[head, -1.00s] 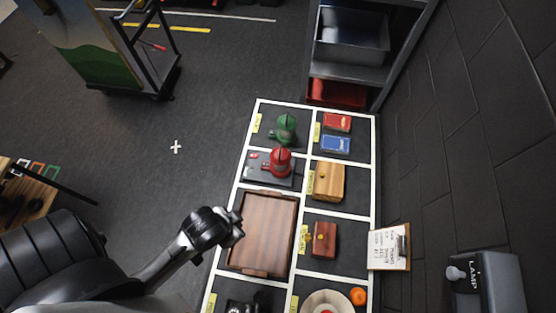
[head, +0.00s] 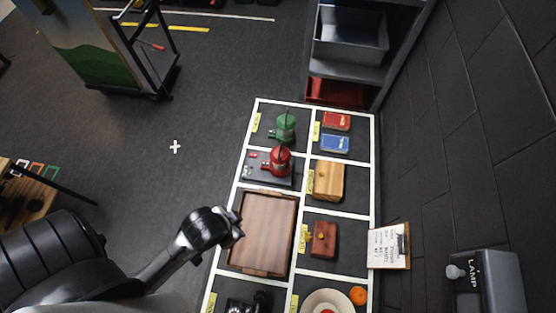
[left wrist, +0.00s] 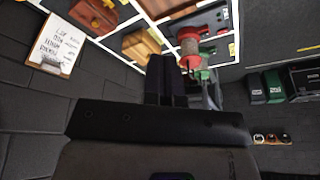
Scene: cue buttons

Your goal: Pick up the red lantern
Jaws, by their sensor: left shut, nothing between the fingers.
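The red lantern (head: 279,161) stands upright on a dark panel in a white-lined cell, just in front of the green lantern (head: 285,127). In the left wrist view the red lantern (left wrist: 189,40) is beyond my fingers, with the green lantern (left wrist: 203,68) partly behind it. My left gripper (head: 236,228) is shut and empty, over the left edge of the wooden tray and apart from the lantern. It also shows in the left wrist view (left wrist: 166,68). My right gripper is in neither view.
The wooden tray (head: 291,234) lies in front of the red lantern. Red and blue card boxes (head: 336,143), a light wooden box (head: 329,181) and a brown box (head: 323,239) lie to the right. A clipboard (head: 389,247) is at the right edge. Open floor lies left.

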